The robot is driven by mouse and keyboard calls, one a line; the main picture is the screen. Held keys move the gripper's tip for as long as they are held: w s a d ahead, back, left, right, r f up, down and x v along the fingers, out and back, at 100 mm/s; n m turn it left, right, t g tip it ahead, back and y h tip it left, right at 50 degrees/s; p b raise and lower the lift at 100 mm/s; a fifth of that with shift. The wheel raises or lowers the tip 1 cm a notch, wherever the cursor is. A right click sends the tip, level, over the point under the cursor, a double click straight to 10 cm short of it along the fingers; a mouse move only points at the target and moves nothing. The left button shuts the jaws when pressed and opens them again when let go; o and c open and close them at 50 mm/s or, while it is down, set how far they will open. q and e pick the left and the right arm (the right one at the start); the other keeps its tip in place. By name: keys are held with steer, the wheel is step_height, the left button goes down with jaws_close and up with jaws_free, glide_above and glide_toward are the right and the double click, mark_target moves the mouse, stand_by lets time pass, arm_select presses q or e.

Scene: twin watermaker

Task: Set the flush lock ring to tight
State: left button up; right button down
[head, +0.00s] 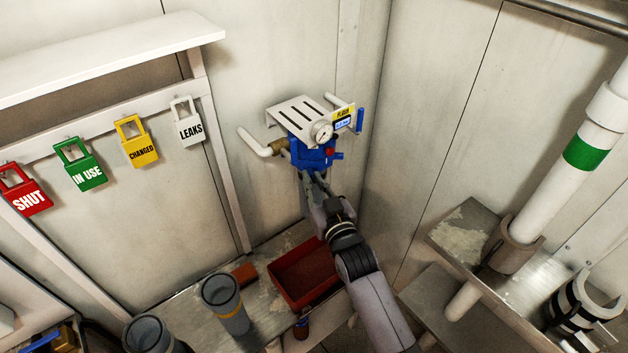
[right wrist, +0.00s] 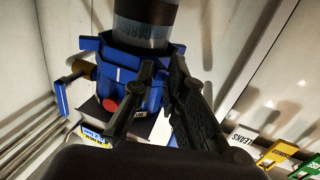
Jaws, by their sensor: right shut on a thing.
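The blue lock ring (head: 311,157) sits on the flush unit under a white slotted bracket, in the corner of the room. It has lugs on its rim. My right gripper (head: 311,177) reaches up to the front underside of the ring. In the right wrist view the ring (right wrist: 92,57) surrounds a dark cylinder (right wrist: 146,30). There my right gripper's fingers (right wrist: 163,68) are closed at the ring's near side, seemingly on one of its lugs. The fingers hide the gripped part and any tight mark. My left gripper is not in view.
A pipe (head: 255,143) runs left. Hanging tags, including a yellow one (head: 140,141), are on the left wall. A red tray (head: 300,277) and a grey cup (head: 225,302) stand below.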

steer(key=shift+s+a+r, duration=0.1)
steer(key=shift+s+a, duration=0.05)
steer(key=shift+a, duration=0.35)
steer(key=c, duration=2.1)
jaws_free()
steer(key=shift+d, duration=0.25)
steer(key=shift+o, duration=2.1)
steer(key=shift+a, duration=0.35)
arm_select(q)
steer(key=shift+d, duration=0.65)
arm_select(e)
steer(key=shift+w+d, duration=0.15)
steer(key=shift+w, duration=0.05)
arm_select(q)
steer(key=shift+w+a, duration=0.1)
